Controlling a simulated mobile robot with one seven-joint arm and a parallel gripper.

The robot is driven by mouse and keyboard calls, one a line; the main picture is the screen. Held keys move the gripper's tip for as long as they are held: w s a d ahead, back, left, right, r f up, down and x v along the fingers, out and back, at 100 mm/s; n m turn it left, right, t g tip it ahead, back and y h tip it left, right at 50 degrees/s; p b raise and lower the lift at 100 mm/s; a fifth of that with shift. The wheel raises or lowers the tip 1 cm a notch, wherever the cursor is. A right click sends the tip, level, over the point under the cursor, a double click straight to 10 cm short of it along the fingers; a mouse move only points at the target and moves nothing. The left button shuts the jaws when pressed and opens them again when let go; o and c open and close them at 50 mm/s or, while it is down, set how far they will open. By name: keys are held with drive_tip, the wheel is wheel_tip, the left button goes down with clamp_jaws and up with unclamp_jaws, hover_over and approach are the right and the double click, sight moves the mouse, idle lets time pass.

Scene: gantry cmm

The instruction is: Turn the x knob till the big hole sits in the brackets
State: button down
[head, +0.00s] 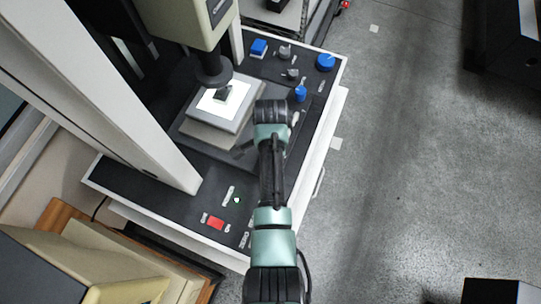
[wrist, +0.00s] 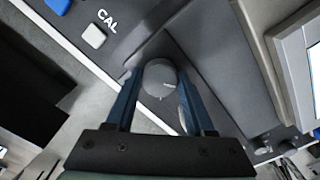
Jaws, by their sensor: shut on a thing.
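My gripper (wrist: 161,82) has its two blue fingers on either side of a round grey knob (wrist: 160,77) on the dark panel in the wrist view. It is shut on this knob, which has a short white pointer mark. No axis label on the knob can be read. In the head view my wrist is over the machine's front panel and hides part of it. The bright white stage window (head: 207,101) has a small dark part (head: 222,96) on it, under the dark lens (head: 213,76). No big hole or brackets can be made out.
A white CAL button (wrist: 95,36) is beside the knob. A red switch (head: 215,223) is at the near end.

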drive_tip(key=shift+w+d+r, duration=0.1)
drive_tip(key=shift+c, duration=1.3)
unclamp_jaws()
wheel_tip(320, 180, up, 13)
drive_tip(key=b, duration=0.1)
